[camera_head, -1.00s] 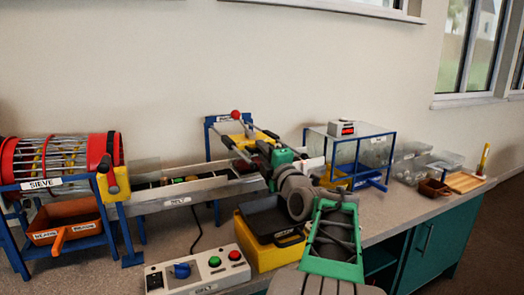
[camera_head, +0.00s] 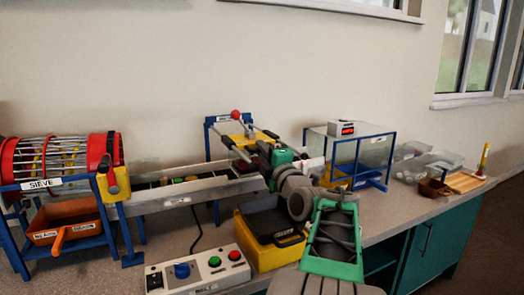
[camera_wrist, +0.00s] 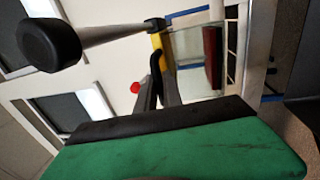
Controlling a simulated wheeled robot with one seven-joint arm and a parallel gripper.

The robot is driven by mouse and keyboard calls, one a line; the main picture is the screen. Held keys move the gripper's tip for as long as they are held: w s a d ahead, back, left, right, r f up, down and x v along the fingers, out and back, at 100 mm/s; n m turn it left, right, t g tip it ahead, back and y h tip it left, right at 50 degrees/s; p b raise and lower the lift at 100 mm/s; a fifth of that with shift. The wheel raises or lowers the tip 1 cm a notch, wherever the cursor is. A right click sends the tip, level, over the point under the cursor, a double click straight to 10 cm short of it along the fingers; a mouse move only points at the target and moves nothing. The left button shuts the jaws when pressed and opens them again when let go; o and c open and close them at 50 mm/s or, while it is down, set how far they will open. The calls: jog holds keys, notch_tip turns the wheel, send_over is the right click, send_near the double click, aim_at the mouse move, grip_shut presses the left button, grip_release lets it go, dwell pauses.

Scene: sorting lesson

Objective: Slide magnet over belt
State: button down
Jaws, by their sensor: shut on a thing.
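The magnet unit (camera_head: 238,141), a yellow block with grey bars and black knobs, sits on a blue frame over the far end of the belt. The belt (camera_head: 190,191) is a long grey-sided trough with small pieces on it. My gripper (camera_head: 262,152) is at the magnet unit's right side. In the wrist view, my gripper (camera_wrist: 158,85) has its fingers close together at the yellow part (camera_wrist: 163,45). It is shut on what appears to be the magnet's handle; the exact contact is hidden. A grey bar with a black knob (camera_wrist: 48,43) extends to the left there.
The red-ended sieve drum (camera_head: 60,160) stands at left above an orange tray (camera_head: 65,222). A control box (camera_head: 200,272) and a yellow bin (camera_head: 265,255) stand in front of the belt. A blue-framed clear tank (camera_head: 350,150) is close on the right.

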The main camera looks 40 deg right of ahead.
aim_at(251, 139)
jog(key=shift+w, duration=0.1)
jog(key=b+x, duration=0.1)
jog(key=x, duration=0.2)
jog(key=f+b+x, duration=0.1)
jog(key=x, duration=0.3)
jog(key=shift+w+d+f, duration=0.1)
jog(key=shift+w+f, duration=0.1)
jog(key=shift+w, duration=0.15)
jog(key=shift+w+d+r, duration=0.1)
jog(key=shift+w+r, duration=0.05)
jog(key=shift+r, duration=0.05)
jog(key=c, duration=1.7)
grip_release()
jog(key=shift+w, duration=0.1)
jog(key=shift+o, duration=1)
jog(key=shift+f, duration=0.1)
